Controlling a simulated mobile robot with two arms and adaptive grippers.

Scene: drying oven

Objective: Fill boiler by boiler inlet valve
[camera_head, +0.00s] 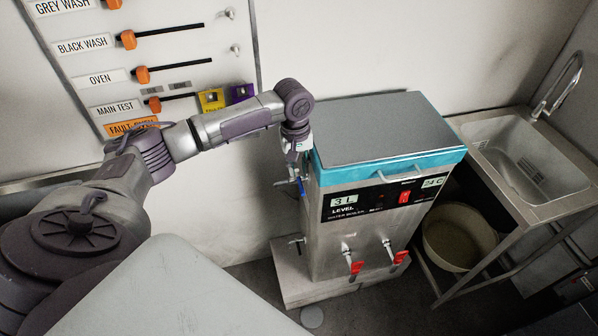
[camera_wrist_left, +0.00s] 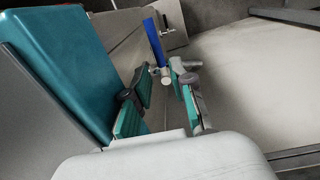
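The boiler (camera_head: 355,215) is a steel box with a teal rim and grey lid in the middle of the head view. Its displays read 3 L and 24 C. A valve with a blue handle (camera_head: 302,187) sits on its left side; I take it as the inlet valve. My left gripper (camera_head: 293,168) points down beside that side, just above the valve. In the left wrist view, the gripper's teal-padded fingers (camera_wrist_left: 161,85) are apart, with the blue handle (camera_wrist_left: 154,42) and grey valve stem near the fingertips. Contact cannot be told. My right gripper is not in view.
Two red-handled taps (camera_head: 355,266) are on the boiler's front, and another fitting (camera_head: 297,241) is low on its left side. A sink (camera_head: 530,170) stands right, with a round tub (camera_head: 458,238) below. A switch panel (camera_head: 200,45) is on the left wall.

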